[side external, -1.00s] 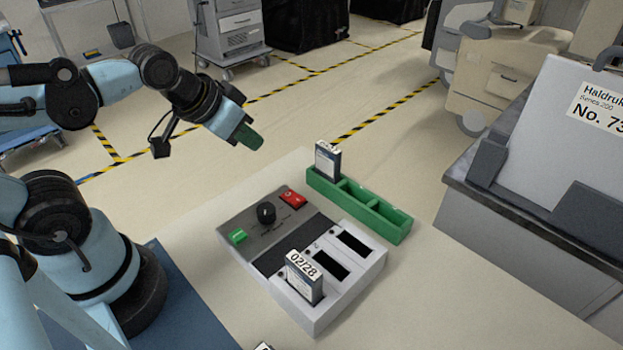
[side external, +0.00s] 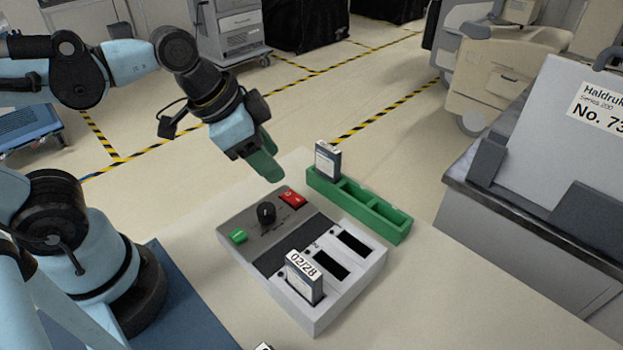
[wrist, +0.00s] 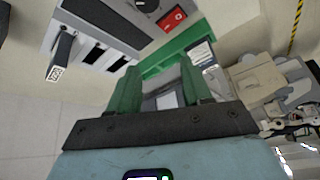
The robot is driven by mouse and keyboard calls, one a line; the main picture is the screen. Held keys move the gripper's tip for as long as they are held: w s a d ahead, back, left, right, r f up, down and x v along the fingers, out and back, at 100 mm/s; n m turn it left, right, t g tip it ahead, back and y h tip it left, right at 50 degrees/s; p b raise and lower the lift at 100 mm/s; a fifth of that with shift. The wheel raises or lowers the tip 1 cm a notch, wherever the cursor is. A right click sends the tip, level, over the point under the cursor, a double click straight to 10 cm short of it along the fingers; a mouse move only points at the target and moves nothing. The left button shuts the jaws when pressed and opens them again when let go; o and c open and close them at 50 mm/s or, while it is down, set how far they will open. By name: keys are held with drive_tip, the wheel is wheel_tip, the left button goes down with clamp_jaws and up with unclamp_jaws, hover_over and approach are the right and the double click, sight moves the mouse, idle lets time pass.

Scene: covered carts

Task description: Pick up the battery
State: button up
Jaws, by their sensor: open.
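One battery (side external: 327,161), dark with a pale label, stands upright in the far-left slot of the green rack (side external: 386,228). Another battery (side external: 303,278), marked 02/28, stands upright in the grey charger's (side external: 318,318) front-left slot. My gripper (side external: 268,170) is open and empty, with green fingers pointing down, above and left of the rack. In the wrist view the gripper (wrist: 160,82) shows its fingers apart. The rack battery (wrist: 201,52) is just beyond the right finger, and the 02/28 battery (wrist: 62,55) is at upper left.
The charger carries a black knob (side external: 266,212), a red switch (side external: 293,198) and a green button (side external: 238,236). Two of its slots are empty. A grey case (side external: 540,170) stands at the right. The pale tabletop is clear right of the charger.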

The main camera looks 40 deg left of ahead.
sight(303, 265)
drive_tip(key=s+d+r+m+g+h, duration=0.25)
drive_tip(key=s+d+m+g, duration=0.35)
drive_tip(key=d+m, duration=0.55)
drive_tip(key=shift+t, duration=0.5)
drive_tip(key=shift+s+a+x, duration=0.1)
drive_tip(key=shift+a+x, duration=0.05)
drive_tip(key=shift+x, duration=2.65)
drive_tip(key=shift+s+a+x, duration=0.1)
drive_tip(key=shift+a+x, duration=0.05)
drive_tip(key=shift+x, duration=2.65)
drive_tip(key=shift+f, duration=0.1)
clamp_jaws()
